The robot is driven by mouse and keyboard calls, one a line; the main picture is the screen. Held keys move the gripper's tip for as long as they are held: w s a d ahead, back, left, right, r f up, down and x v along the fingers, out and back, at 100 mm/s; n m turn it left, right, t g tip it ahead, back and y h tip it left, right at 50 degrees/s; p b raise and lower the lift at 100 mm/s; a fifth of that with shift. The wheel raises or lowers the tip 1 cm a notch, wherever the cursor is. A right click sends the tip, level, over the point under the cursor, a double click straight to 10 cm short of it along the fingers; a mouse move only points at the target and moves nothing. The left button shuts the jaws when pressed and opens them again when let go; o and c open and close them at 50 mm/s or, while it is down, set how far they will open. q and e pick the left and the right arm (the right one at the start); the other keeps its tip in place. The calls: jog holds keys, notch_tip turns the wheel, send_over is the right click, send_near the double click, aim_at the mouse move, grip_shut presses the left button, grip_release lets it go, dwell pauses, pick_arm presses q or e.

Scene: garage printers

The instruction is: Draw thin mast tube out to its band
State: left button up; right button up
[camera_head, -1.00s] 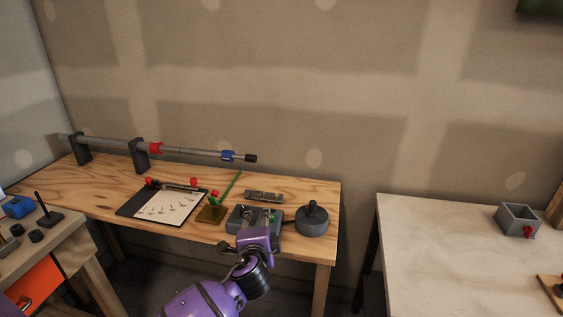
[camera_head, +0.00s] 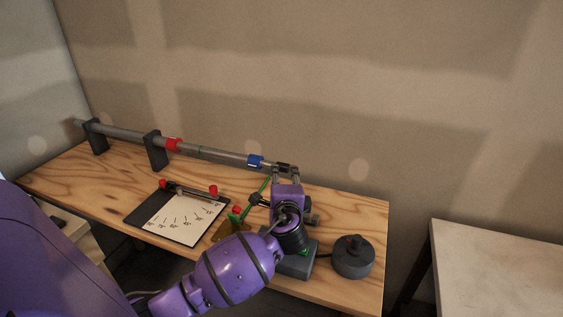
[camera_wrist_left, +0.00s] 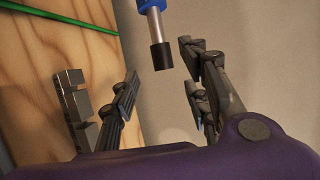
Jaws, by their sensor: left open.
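The mast (camera_head: 130,133) is a grey telescoping tube lying level at the back of the wooden bench. It has a red collar (camera_head: 173,145) partway along. The thinner tube (camera_head: 226,156) runs right to a blue collar (camera_head: 255,161), and a short thin end section has a black tip. The black tip (camera_wrist_left: 161,56) and part of the blue collar show in the left wrist view. My left gripper (camera_head: 287,170) is open at the right end of the mast. In the wrist view its fingers stand apart, one on each side of the black tip. No band marking is clear.
Two dark brackets (camera_head: 155,151) carry the mast. A clipboard (camera_head: 182,216) with a white sheet, a green rod (camera_head: 265,186) on a small stand, and a dark round knobbed device (camera_head: 353,257) sit on the bench (camera_head: 100,186). A pale table (camera_head: 500,270) stands right, across a gap.

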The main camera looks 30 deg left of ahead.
aim_at(283, 170)
pick_arm(q)
jog(key=shift+x, duration=3.7)
jog(key=shift+r, duration=0.1)
grip_shut()
